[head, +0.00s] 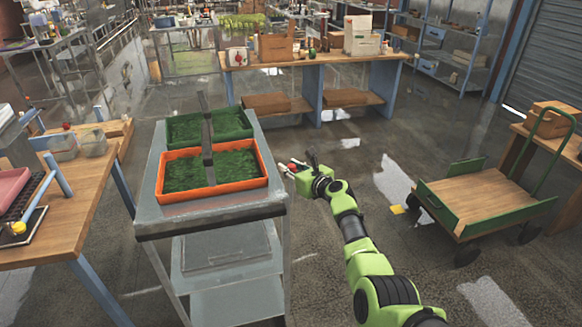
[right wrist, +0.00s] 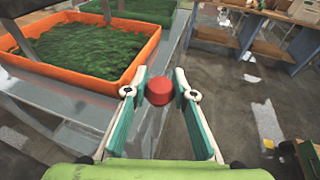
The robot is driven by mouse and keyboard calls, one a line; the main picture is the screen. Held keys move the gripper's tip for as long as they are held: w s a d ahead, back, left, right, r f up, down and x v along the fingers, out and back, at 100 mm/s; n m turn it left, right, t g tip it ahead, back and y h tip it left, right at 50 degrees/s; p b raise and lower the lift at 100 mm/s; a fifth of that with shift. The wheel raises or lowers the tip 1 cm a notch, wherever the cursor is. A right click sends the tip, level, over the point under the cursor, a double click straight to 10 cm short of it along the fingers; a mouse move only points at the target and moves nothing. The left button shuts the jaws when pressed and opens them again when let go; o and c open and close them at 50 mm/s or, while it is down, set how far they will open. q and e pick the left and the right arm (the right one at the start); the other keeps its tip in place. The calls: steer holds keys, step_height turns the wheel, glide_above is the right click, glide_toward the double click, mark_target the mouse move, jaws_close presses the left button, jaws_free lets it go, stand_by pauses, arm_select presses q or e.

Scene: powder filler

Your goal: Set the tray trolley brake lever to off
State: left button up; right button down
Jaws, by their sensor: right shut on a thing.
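The grey tray trolley (head: 157,214) stands at centre left in the head view. It carries an orange tray (head: 213,190) in front and a green tray (head: 180,138) behind, both filled with green growth. At the trolley's right side is the brake lever's red knob (right wrist: 158,91), seen between the fingertips in the right wrist view. My right gripper (head: 294,167) is shut on this knob; its fingers show on both sides of it in the right wrist view (right wrist: 158,93). The lever's shaft is hidden, so its setting cannot be read. My left gripper is out of view.
A wooden workbench (head: 90,190) stands close on the left. A bench with blue legs (head: 309,85) and boxes stands behind. A flat green-sided cart (head: 500,195) is on the right. Open floor lies between the trolley and the cart.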

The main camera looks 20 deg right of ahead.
steer(key=shift+d, duration=0.15)
steer(key=c, duration=1.7)
jaws_free()
steer(key=shift+f, duration=0.15)
steer(key=shift+v, duration=5.95)
